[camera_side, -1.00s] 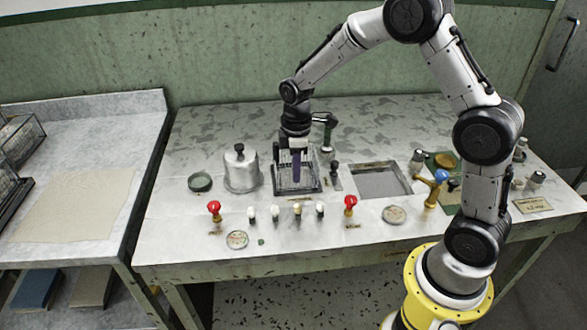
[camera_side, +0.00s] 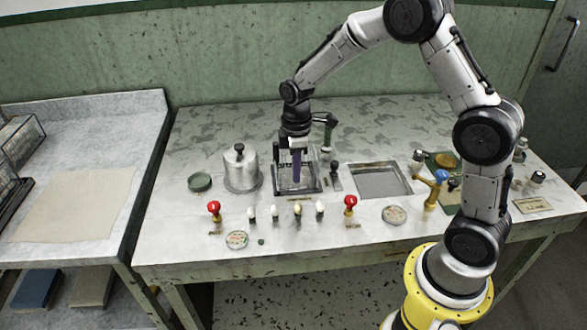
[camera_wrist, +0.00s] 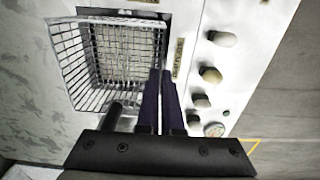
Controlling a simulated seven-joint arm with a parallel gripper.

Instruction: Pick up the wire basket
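The wire basket (camera_side: 312,177) is a pale wire-mesh box. It stands in a dark-edged square basin (camera_side: 299,192) in the white worktop, left of the middle in the side view. In the wrist view the basket (camera_wrist: 80,62) fills the upper left, open side up, with its mesh floor showing. My gripper (camera_side: 296,179) points down at the basket. In the wrist view its two dark purple fingers (camera_wrist: 161,74) are close together at the basket's right wall, with the rim running between them. The contact itself is partly hidden by the fingers.
A lidded metal pot (camera_side: 241,170) stands close left of the basket. A dark green tap (camera_side: 328,132) rises behind it. Several small knobs (camera_side: 276,214) and two red-topped valves (camera_side: 350,204) line the front. An empty-looking rectangular basin (camera_side: 380,181) lies to the right.

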